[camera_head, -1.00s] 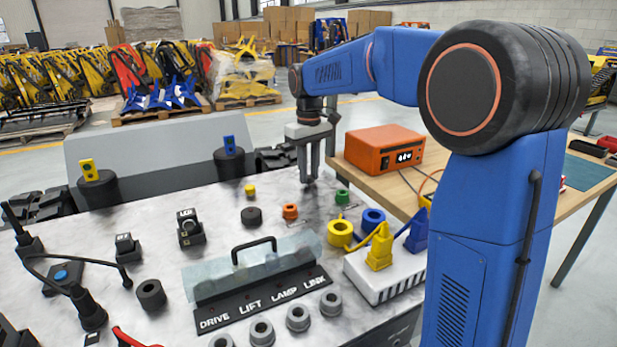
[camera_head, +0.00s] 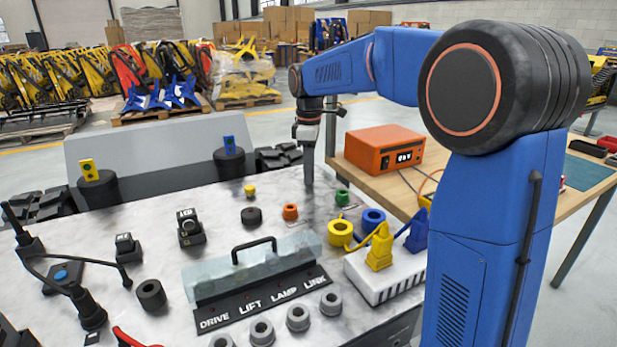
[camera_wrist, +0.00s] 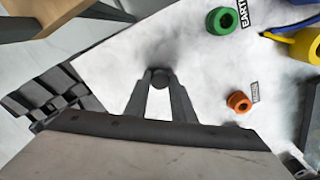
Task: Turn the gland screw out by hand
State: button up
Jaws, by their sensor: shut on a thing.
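The gland screw (camera_wrist: 160,79) shows in the wrist view as a small dark round head on the pale marbled deck. My gripper (camera_wrist: 160,82) is shut on it, with one finger on each side of the head. In the head view my gripper (camera_head: 309,182) points straight down at the far edge of the deck, and its fingers hide the screw there. How deep the screw sits cannot be seen.
An orange ring (camera_head: 290,212) and a green EARTH ring (camera_head: 342,197) stand close by on the deck (camera_head: 215,225). A black round piece (camera_head: 251,216) and a yellow piece (camera_head: 249,190) lie left. An orange box (camera_head: 383,149) stands on the wooden table behind.

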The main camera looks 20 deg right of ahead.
jog(key=o, duration=0.9)
jog(key=shift+c, duration=0.2)
